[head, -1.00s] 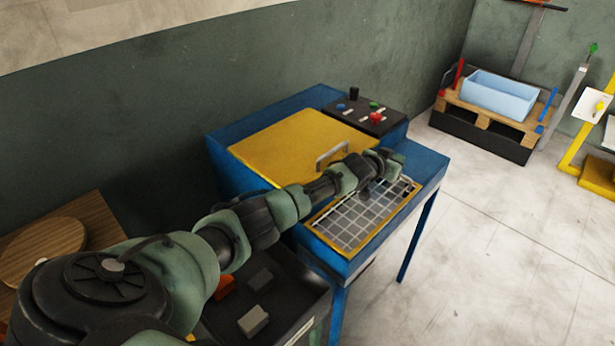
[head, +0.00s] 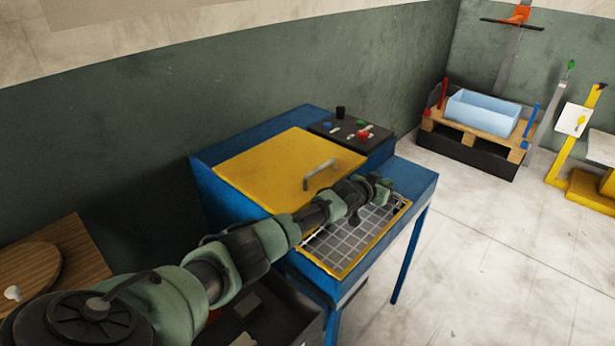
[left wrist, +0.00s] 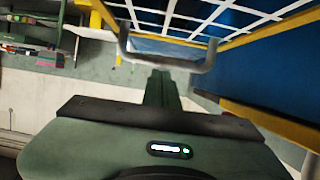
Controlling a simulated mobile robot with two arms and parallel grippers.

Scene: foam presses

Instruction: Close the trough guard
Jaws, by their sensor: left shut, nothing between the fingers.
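The trough guard appears to be the yellow-framed wire grid (head: 345,243), lying over the front trough of the blue machine (head: 418,190). My left gripper (head: 380,189) is over the grid's far right part, its fingers small and partly hidden. In the left wrist view the shut, empty fingers (left wrist: 160,88) point at a grey U-shaped handle (left wrist: 168,62), very close to it; contact cannot be told. Behind that handle are the yellow frame and white grid bars (left wrist: 190,12). My forearm hides part of the grid. My right gripper is not in view.
A yellow lid (head: 275,165) with a grey handle (head: 321,173) lies behind the grid. A dark control box (head: 350,130) with buttons is at the back. A dark bin (head: 300,318) stands in front, and a pallet with a blue tub (head: 483,113) stands far right.

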